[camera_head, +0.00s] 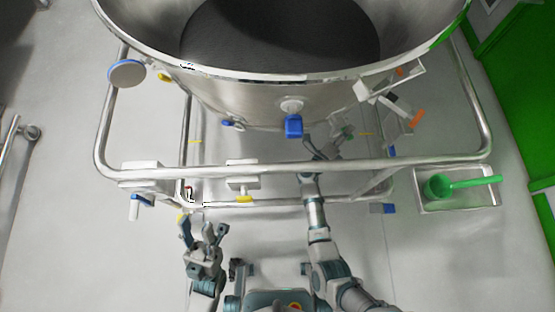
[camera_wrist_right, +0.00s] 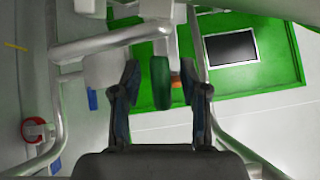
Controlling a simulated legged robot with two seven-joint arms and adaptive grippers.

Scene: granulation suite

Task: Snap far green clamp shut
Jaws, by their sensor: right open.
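A green clamp handle (camera_wrist_right: 161,82) stands upright between the two fingers of my right gripper (camera_wrist_right: 168,88) in the right wrist view. The fingers are apart, with a gap visible on both sides of the handle; whether the handle is level with the tips is hard to tell. In the head view my right gripper (camera_head: 328,146) reaches past the front rail, below the vessel's right side. The clamp is small and unclear there. My left gripper (camera_head: 202,238) is open and empty, in front of the frame at lower left.
A large steel vessel (camera_head: 240,93) sits in a tubular rail frame (camera_head: 400,166). A blue-handled valve (camera_head: 293,125) hangs at its front. A steel tray (camera_head: 456,200) with a green scoop (camera_head: 462,185) is at the right. Floor at lower left is clear.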

